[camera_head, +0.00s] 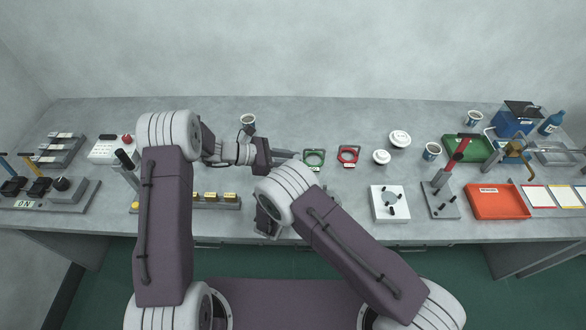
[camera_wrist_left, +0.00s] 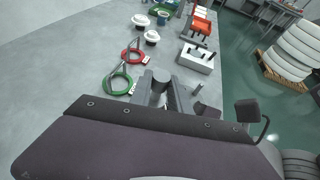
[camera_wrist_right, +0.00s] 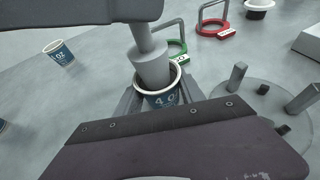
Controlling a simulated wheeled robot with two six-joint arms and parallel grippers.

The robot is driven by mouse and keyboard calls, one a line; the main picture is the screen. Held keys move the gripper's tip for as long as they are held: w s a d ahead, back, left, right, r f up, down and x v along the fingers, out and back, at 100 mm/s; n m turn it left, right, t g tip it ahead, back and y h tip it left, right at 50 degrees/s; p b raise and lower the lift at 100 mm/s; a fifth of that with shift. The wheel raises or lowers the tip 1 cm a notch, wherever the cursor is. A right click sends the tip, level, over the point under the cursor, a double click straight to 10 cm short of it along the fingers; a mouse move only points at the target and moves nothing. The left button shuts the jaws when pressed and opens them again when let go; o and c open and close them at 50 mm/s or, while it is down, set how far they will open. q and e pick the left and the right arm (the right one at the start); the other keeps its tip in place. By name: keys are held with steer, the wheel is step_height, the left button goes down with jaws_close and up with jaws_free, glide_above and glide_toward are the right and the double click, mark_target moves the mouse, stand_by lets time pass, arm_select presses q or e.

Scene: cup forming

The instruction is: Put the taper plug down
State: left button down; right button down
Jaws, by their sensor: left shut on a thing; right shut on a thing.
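The grey taper plug (camera_wrist_right: 152,68) hangs by its stem under my left gripper in the right wrist view. Its lower end is inside the mouth of a blue-and-white paper cup (camera_wrist_right: 162,100) marked 4 OZ. My right gripper (camera_wrist_right: 160,88) is shut on this cup, with a finger on either side. My left gripper (camera_head: 285,156) is shut on the plug; the plug's grey top (camera_wrist_left: 162,78) shows between its fingers in the left wrist view. In the head view the right arm hides the cup, the plug and the right fingertips. How deep the plug sits is unclear.
A round grey base with several upright pegs (camera_wrist_right: 262,108) stands right of the cup. A green ring gauge (camera_head: 314,160) and a red one (camera_head: 348,155) lie right of my left gripper. The table's back is largely clear.

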arm_select(q)
step_height(320, 180, down, 3)
steer(key=shift+s+f, duration=0.1)
steer(key=shift+f, duration=0.1)
arm_select(e)
steer(key=shift+s, duration=0.1)
arm_select(q)
steer(key=shift+f, duration=0.4)
steer(key=c, duration=1.2)
jaws_free()
steer(key=shift+c, duration=0.2)
